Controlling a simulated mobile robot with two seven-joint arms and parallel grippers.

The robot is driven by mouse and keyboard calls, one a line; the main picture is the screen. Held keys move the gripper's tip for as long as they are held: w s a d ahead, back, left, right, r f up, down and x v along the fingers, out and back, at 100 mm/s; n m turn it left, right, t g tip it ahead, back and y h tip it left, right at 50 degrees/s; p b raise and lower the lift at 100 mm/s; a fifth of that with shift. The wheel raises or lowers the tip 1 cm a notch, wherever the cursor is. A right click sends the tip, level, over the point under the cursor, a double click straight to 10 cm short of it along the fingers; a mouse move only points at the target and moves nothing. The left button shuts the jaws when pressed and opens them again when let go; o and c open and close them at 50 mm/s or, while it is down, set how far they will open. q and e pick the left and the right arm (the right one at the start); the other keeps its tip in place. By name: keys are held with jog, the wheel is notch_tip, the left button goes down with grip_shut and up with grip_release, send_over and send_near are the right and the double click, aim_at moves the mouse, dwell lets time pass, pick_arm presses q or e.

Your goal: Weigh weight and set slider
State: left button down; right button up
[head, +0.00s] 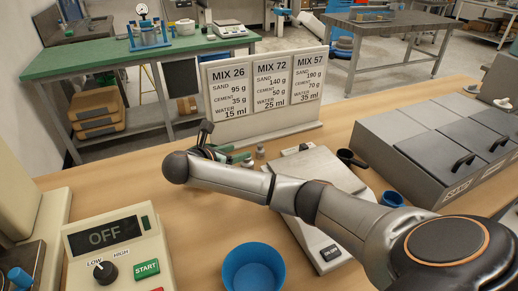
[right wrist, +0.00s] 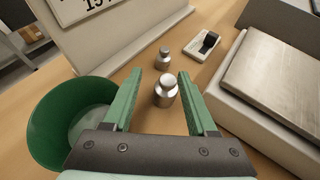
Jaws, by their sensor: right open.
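My right gripper (right wrist: 158,77) is open, its green fingers pointing toward a silver knobbed weight (right wrist: 166,92) that appears between them; I cannot tell whether they touch it. A smaller silver weight (right wrist: 163,57) stands just beyond. A small white block with a black piece on it (right wrist: 207,43), possibly the slider, lies behind to the right. The scale's metal plate (right wrist: 283,80) is at the right. In the head view my right arm reaches across the scale (head: 318,166) and partly hides it; its ON/OFF button (head: 330,253) shows. My left gripper is not in view.
A green bowl (right wrist: 55,112) stands close left of the gripper. A mix sign board (head: 265,125) stands behind. A blue bowl (head: 253,272) and a control box reading OFF (head: 120,250) are in front. Grey lidded bins (head: 430,140) and a blue cup (head: 393,199) are right.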

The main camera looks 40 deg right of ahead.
aim_at(259, 147)
jog(key=x, duration=0.6)
jog(key=shift+s, duration=0.1)
jog(key=x, duration=0.5)
jog(key=shift+s+d+b, duration=0.25)
jog(key=shift+b, duration=0.1)
jog(key=shift+r, duration=0.1)
grip_shut()
